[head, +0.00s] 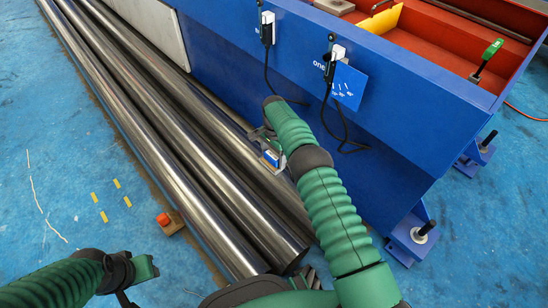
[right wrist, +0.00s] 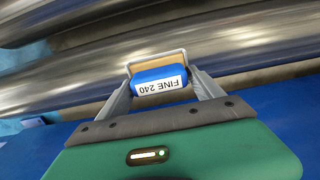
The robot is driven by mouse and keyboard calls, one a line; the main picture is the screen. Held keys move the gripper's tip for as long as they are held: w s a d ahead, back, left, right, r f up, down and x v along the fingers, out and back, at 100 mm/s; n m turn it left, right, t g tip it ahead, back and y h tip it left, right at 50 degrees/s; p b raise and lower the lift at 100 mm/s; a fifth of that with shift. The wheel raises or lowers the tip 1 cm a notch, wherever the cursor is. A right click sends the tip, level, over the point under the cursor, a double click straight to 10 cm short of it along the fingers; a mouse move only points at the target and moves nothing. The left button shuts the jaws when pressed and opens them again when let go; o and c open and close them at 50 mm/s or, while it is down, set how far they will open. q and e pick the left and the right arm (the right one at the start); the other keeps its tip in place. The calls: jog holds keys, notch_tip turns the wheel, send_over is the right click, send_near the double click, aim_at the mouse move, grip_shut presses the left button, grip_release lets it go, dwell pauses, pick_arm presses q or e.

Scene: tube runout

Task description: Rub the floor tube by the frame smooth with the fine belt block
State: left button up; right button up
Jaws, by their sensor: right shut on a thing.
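The floor tube by the frame (head: 226,121) is a shiny grey steel tube, the rightmost of the tubes lying along the blue frame (head: 410,125). Its near part is hidden behind my right arm. My right gripper (head: 269,150) is shut on the fine belt block (head: 271,158), over this tube. In the right wrist view the block (right wrist: 160,81) is blue with a tan layer on its far side and a white label reading "FINE 240". I cannot tell if it touches the tube. My left gripper (head: 132,270) is low at the left, apart from the tubes; its fingers do not show clearly.
Other steel tubes (head: 150,140) lie alongside to the left. A small wooden piece with a red-orange top (head: 168,220) is beside them on the blue floor. Black tools with cables (head: 267,30) hang on the frame. A red tray (head: 440,40) tops it. The floor at left is mostly clear.

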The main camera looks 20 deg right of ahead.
jog(key=shift+r+p, duration=2.05)
jog(key=shift+r, duration=0.95)
jog(key=shift+d, duration=0.1)
notch_tip(320, 180, up, 3)
jog(key=shift+r+p, duration=0.1)
jog(key=shift+p, duration=1.15)
